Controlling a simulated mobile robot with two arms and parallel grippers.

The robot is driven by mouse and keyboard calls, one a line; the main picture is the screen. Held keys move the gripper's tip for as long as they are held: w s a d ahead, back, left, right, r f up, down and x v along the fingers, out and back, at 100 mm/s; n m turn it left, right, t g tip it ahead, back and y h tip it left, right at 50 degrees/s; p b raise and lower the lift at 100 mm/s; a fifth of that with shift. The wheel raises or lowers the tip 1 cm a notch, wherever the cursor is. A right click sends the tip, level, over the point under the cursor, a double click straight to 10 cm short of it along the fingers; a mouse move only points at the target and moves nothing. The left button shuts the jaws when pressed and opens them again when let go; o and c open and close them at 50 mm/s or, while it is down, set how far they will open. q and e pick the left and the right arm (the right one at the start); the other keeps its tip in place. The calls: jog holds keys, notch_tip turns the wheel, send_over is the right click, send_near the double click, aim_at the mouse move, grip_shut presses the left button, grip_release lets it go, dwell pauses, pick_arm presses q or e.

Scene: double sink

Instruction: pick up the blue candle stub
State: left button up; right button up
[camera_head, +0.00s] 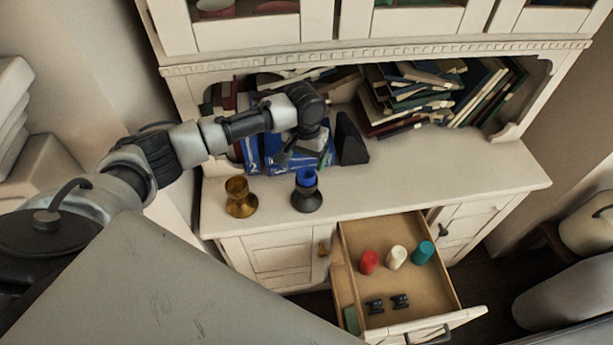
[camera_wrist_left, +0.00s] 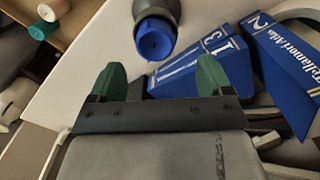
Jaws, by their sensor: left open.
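The blue candle stub (camera_head: 307,177) stands upright in a dark candle holder (camera_head: 307,201) on the cabinet's counter. In the left wrist view the stub (camera_wrist_left: 155,38) shows beyond the fingertips, seen from above in its dark holder (camera_wrist_left: 166,8). My left gripper (camera_head: 291,156) is just behind and above the stub in the head view. In the left wrist view my left gripper (camera_wrist_left: 158,78) has its two green-tipped fingers spread wide, with nothing between them. The stub is apart from the fingers. My right gripper is not in view.
A brass candle holder (camera_head: 240,198) stands left of the dark one. Blue books (camera_head: 262,150) and a black bookend (camera_head: 350,142) are close behind. An open drawer (camera_head: 430,290) below holds red, cream and teal stubs and small dark items. The counter's right side is clear.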

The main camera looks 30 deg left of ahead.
aim_at(306, 173)
pick_arm(q)
jog(key=f, duration=0.1)
jog(key=f+p, duration=0.1)
jog(key=f, duration=0.2)
jog(key=shift+s+d+f+p, duration=0.1)
jog(key=shift+s+d+p, duration=0.15)
jog(key=shift+d+p, duration=0.1)
jog(key=shift+f, duration=0.55)
jog(key=c, duration=0.9)
jog(key=shift+c, duration=0.6)
jog(key=shift+r, duration=0.1)
